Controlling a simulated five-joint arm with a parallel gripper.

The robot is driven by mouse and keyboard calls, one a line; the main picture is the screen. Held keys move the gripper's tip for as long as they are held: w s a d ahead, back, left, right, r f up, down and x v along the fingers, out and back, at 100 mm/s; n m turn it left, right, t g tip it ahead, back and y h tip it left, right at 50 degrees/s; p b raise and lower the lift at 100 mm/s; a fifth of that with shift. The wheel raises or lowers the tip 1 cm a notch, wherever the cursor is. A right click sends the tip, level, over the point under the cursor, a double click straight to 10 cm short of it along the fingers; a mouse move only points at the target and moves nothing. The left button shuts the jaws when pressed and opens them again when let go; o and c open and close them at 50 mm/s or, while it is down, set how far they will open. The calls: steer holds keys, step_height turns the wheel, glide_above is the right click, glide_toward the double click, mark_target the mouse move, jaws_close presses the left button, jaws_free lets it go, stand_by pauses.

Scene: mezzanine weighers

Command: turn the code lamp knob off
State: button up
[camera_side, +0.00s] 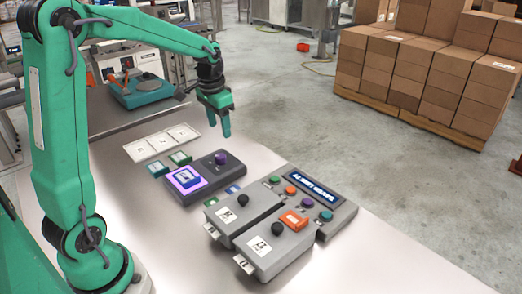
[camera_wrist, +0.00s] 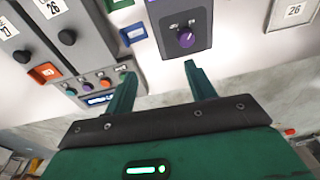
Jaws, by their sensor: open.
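A dark grey box (camera_side: 204,180) with a purple knob (camera_side: 221,158) at its far end and a lit purple panel (camera_side: 185,178) at its near end stands mid-table; I take it for the code lamp. In the wrist view the purple knob (camera_wrist: 185,38) sits beyond the fingertips, with small markings above it. My gripper (camera_side: 218,118) is open and empty, above the table and behind the knob in the side view. In the wrist view its two green fingers (camera_wrist: 158,75) are spread apart, and neither touches the knob.
Two grey boxes with black knobs (camera_side: 257,201) (camera_side: 277,228) and a control panel with coloured buttons (camera_side: 318,198) stand to the right. Small green and blue tiles lie around the dark box. A white three-square tray (camera_side: 161,142) and a teal scale (camera_side: 142,92) are to the left.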

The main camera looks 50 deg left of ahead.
steer(key=g, duration=0.1)
glide_above(220, 155)
step_height(220, 155, down, 7)
steer(key=shift+f, duration=0.1)
steer(key=shift+d, duration=0.1)
steer(key=shift+f, duration=0.1)
steer(key=shift+f, duration=3.8)
steer(key=c, duration=1)
